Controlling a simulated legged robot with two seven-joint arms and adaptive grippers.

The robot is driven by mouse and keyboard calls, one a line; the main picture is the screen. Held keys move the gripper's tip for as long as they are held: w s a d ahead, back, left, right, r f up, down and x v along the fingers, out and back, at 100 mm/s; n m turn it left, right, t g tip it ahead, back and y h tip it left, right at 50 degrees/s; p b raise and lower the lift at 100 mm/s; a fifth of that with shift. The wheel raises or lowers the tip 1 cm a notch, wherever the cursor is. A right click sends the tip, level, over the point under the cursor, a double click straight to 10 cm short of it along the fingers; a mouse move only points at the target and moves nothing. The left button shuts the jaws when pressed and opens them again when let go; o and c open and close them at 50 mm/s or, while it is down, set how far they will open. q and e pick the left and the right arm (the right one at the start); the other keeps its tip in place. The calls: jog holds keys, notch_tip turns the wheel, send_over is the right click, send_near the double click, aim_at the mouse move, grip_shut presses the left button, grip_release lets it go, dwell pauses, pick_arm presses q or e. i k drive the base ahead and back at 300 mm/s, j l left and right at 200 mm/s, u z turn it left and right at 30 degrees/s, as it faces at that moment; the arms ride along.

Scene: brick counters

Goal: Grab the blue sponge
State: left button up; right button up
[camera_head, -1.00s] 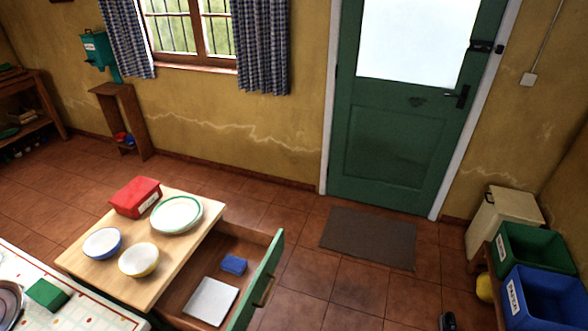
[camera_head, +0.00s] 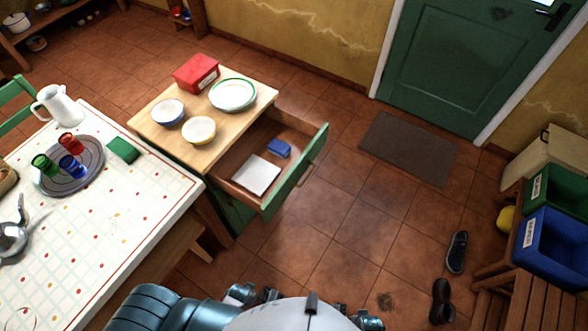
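The blue sponge (camera_head: 279,148) is a small blue block lying in the open drawer (camera_head: 317,142) of the wooden-topped cabinet, toward the drawer's far end. A white flat square item (camera_head: 256,175) lies in the same drawer, nearer to me and apart from the sponge. Only teal and white parts of my own body show along the bottom edge. I cannot make out either gripper, and nothing of mine is near the drawer.
The cabinet top (camera_head: 150,117) bears a red box (camera_head: 196,73), a plate (camera_head: 233,94) and two bowls. On the left, the checked table (camera_head: 120,210) holds a green sponge (camera_head: 123,151), a tray and a jug (camera_head: 60,106). Shoes (camera_head: 457,252) lie at right; the floor before the drawer is clear.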

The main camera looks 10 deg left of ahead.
aim_at(277, 147)
jog(key=i+l+u, duration=0.45)
jog(key=i+l, duration=0.35)
jog(key=i, duration=0.15)
